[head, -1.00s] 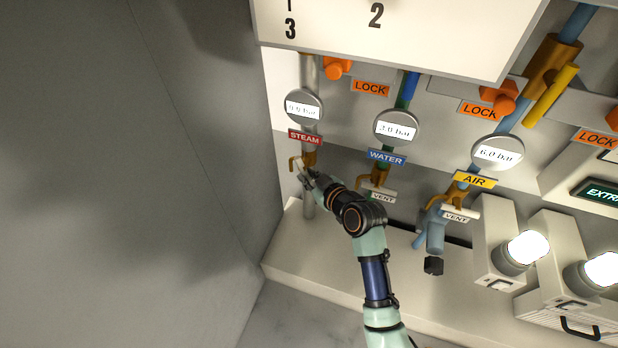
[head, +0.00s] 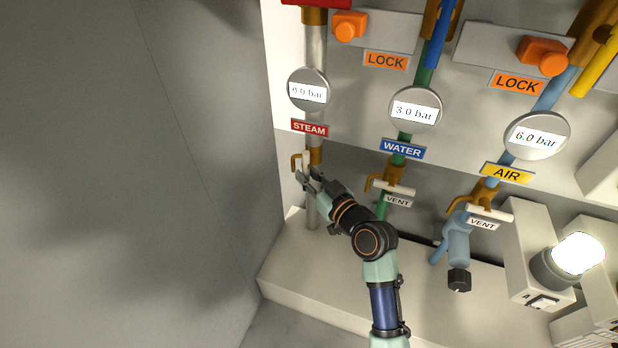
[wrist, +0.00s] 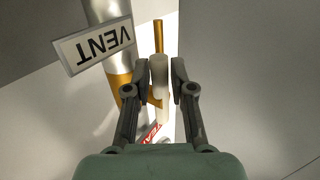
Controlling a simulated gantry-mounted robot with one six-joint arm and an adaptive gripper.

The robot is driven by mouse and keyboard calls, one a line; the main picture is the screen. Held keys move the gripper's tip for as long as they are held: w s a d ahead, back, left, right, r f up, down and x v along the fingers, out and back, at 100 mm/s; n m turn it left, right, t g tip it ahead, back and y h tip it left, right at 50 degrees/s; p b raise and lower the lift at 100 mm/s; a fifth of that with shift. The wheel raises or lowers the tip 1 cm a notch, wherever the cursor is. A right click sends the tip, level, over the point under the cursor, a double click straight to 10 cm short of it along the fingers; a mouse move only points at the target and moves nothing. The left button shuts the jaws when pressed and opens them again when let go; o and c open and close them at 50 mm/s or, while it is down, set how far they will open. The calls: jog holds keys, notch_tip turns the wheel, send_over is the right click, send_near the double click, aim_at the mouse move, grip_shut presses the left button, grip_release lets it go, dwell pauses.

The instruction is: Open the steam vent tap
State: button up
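The steam vent tap (head: 315,157) is a brass fitting on the grey steam pipe, below the red STEAM label (head: 310,128). Its pale lever handle (head: 306,162) is partly hidden by my gripper in the head view. My gripper (head: 311,175) is at the tap, with its fingers pointing up at the handle. In the wrist view my gripper (wrist: 153,78) has its fingers apart, with the pale handle (wrist: 160,75) between them. The right finger is close to the handle; I cannot tell whether it touches. The VENT tag (wrist: 92,46) is at upper left.
Water (head: 396,176) and air (head: 484,193) vent taps stand to the right, with similar pale handles. Round gauges hang above; the steam gauge (head: 308,90) appears to read 0.0 bar. A grey wall (head: 150,170) is left. A pale ledge (head: 330,275) runs below.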

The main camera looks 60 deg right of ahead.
jog(key=shift+o, duration=1.1)
